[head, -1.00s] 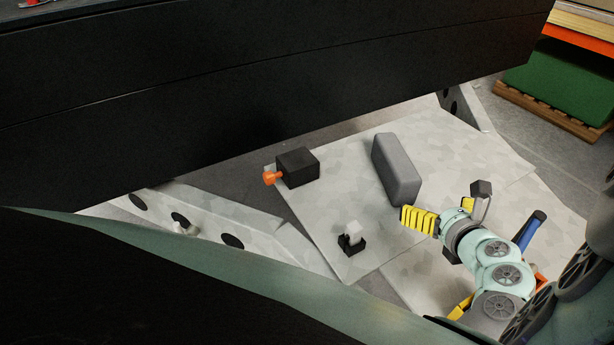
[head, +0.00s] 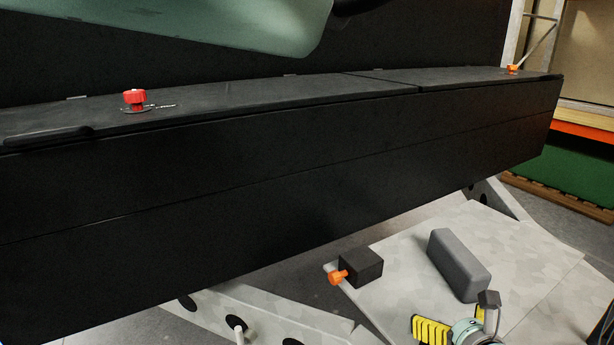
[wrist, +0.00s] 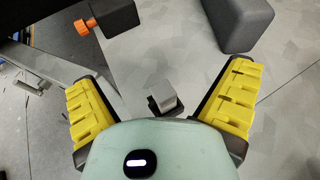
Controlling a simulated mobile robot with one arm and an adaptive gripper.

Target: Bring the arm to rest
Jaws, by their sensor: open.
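My gripper (head: 457,315) shows at the bottom edge of the head view, cut off by the frame, with a yellow-padded finger and a dark fingertip. In the wrist view my gripper (wrist: 160,85) is open, its two yellow-padded fingers wide apart with nothing held between them. It is above the pale mat (wrist: 180,45). A small black holder with a grey block (wrist: 163,97) shows between the fingers, apart from them. Most of my arm is outside the head view.
A long grey block (head: 458,265) and a black box (head: 361,268) with an orange knob (head: 338,277) lie on the mat. A long black chassis box (head: 260,170) with a red knob (head: 135,98) fills the left and middle. Pale perforated beams (head: 250,318) run below it.

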